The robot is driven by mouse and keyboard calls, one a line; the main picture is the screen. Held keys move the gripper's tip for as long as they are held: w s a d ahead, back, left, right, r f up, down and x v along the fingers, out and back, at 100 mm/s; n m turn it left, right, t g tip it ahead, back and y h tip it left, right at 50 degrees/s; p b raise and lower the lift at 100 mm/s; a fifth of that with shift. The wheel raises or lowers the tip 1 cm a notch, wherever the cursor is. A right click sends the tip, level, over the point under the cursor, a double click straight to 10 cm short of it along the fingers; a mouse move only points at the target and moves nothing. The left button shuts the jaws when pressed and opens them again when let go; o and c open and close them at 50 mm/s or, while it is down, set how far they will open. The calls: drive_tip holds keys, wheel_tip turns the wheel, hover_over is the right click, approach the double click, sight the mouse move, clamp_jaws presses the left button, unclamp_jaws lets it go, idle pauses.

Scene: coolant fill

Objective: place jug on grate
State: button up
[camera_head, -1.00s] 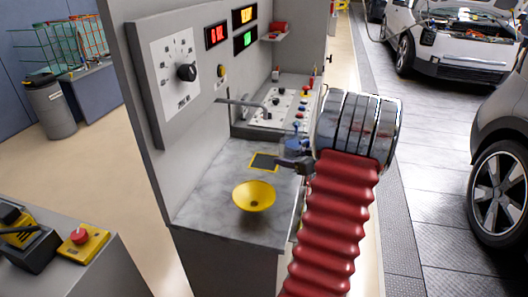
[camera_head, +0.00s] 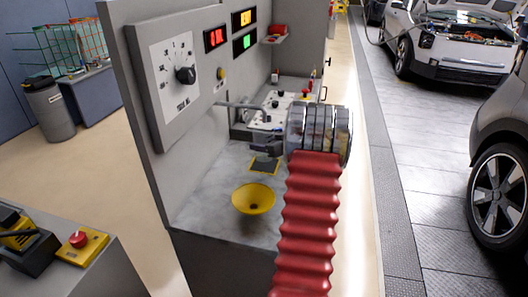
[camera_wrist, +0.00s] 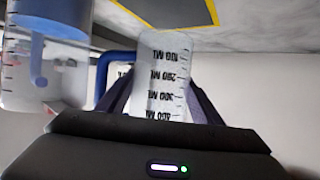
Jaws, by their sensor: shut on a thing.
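My gripper (camera_head: 266,146) is at the end of the red-sleeved arm, over the worktop by the grate (camera_head: 264,166), a dark square with a yellow border. In the wrist view, my gripper (camera_wrist: 160,105) is shut on the jug (camera_wrist: 165,72), a clear vessel with black ML marks and a blue handle at its left. The grate's corner (camera_wrist: 172,12) shows at the top of that view, just beyond the jug. In the head view the jug is mostly hidden by my gripper. I cannot tell whether its base touches the grate.
A yellow funnel (camera_head: 253,199) stands in front of the grate. A switch panel (camera_head: 272,117) lies at the back.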

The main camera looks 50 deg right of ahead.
drive_tip(key=shift+f, duration=1.7)
drive_tip(key=shift+f, duration=0.1)
drive_tip(key=o, duration=1.1)
drive_tip(key=shift+s, duration=0.1)
drive_tip(key=v, duration=1.2)
